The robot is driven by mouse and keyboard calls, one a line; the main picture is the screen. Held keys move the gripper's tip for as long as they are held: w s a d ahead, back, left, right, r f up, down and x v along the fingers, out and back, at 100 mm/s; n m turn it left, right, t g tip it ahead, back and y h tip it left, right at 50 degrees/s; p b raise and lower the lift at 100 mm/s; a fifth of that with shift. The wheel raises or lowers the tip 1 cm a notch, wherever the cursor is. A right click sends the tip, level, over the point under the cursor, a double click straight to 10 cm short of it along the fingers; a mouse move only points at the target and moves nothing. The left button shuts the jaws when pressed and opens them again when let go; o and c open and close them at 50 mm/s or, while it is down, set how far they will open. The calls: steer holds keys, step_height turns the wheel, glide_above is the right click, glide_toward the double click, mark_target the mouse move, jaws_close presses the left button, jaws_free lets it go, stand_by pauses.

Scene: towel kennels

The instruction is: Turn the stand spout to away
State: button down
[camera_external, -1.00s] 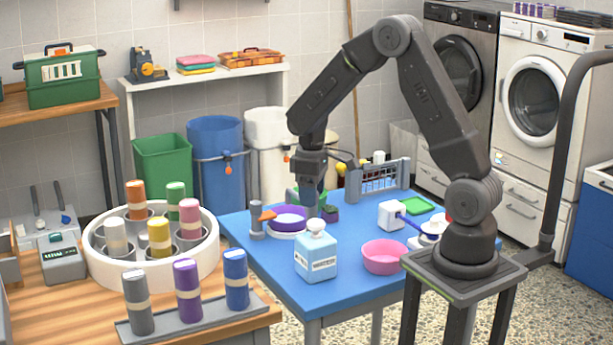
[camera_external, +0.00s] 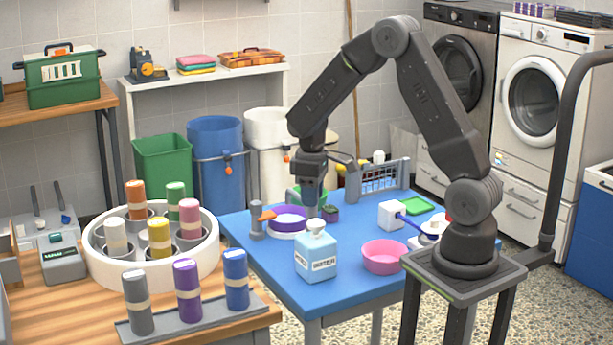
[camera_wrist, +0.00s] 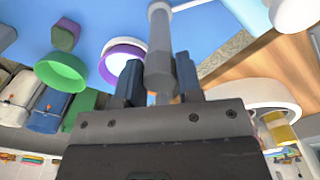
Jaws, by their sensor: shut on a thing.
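The stand (camera_external: 257,222) is a grey post on the left edge of the blue table. Its orange spout (camera_external: 268,214) sticks out from the top towards the right, by the purple bowl (camera_external: 288,218). My gripper (camera_external: 312,200) points down, to the right of the stand and apart from the spout in the outside view. In the wrist view, a grey rod (camera_wrist: 160,45) lies between the fingers of my gripper (camera_wrist: 160,80), which is shut on it.
A small dark purple block (camera_external: 330,212) and a green bowl (camera_wrist: 60,70) are near the purple bowl.

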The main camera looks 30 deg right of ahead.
steer(key=shift+n, duration=0.3)
steer(key=n, duration=0.3)
steer(key=shift+n, duration=0.4)
steer(key=n, duration=0.9)
steer(key=shift+n, duration=2.2)
steer(key=c, duration=0.8)
jaws_free()
step_height(320, 180, up, 14)
steer(key=shift+f, duration=0.1)
